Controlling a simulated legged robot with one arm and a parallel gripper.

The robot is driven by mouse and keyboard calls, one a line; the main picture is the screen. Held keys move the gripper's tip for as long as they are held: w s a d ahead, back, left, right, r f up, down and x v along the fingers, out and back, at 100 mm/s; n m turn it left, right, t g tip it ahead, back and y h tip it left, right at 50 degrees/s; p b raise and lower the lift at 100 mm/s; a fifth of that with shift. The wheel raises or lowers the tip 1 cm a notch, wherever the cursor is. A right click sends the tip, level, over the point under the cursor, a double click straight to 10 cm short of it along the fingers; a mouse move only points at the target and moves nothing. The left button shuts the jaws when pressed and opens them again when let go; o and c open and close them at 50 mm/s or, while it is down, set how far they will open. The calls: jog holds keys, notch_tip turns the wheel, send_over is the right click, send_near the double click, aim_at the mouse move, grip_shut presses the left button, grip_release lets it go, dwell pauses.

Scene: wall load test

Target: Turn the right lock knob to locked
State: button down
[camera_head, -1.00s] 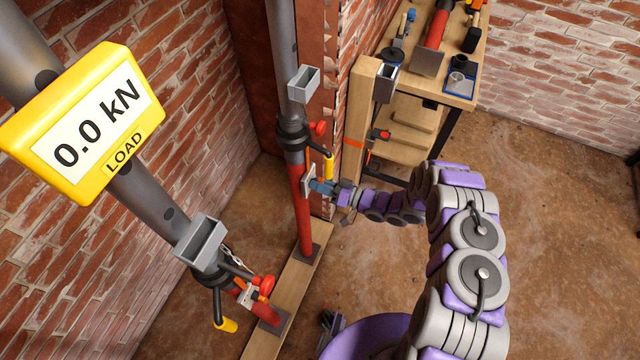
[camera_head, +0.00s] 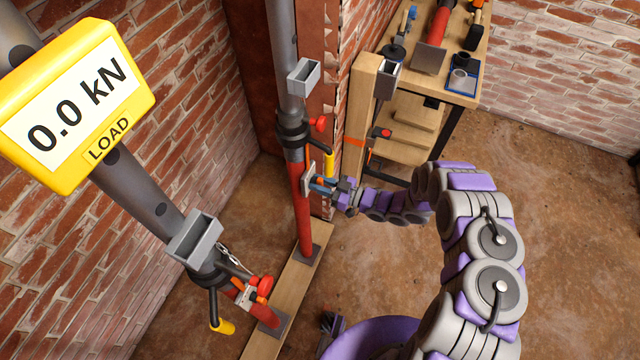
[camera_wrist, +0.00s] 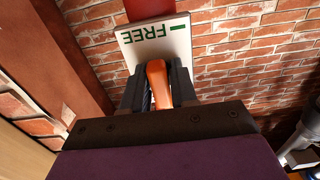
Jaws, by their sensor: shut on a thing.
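The right prop has a red lower tube (camera_head: 302,215) and stands upright on a plank. A pale plate (camera_head: 308,178) is fixed to it. In the wrist view the plate (camera_wrist: 158,42) reads FREE in green, with a short green mark beside the word. The orange right lock knob (camera_wrist: 158,84) stands in front of the plate, between my two dark fingers. My gripper (camera_wrist: 160,90) is shut on the knob. In the head view my gripper (camera_head: 320,186) reaches the plate from the right and mostly hides the knob. Any other lettering on the plate is hidden.
A yellow handle (camera_head: 329,164) and red knob (camera_head: 320,124) sit just above my gripper. The left prop (camera_head: 150,195) carries a yellow load display (camera_head: 75,105) reading 0.0 kN. A wooden post (camera_head: 357,125) and workbench (camera_head: 462,62) stand behind. The floor at right is clear.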

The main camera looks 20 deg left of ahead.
dwell(0.4)
jog(key=c, duration=1)
grip_release()
jog(key=shift+c, duration=0.2)
jog(key=s+d+p, duration=0.1)
jog(key=d, duration=1.6)
jog(key=shift+d, duration=0.15)
jog(key=shift+s, duration=0.1)
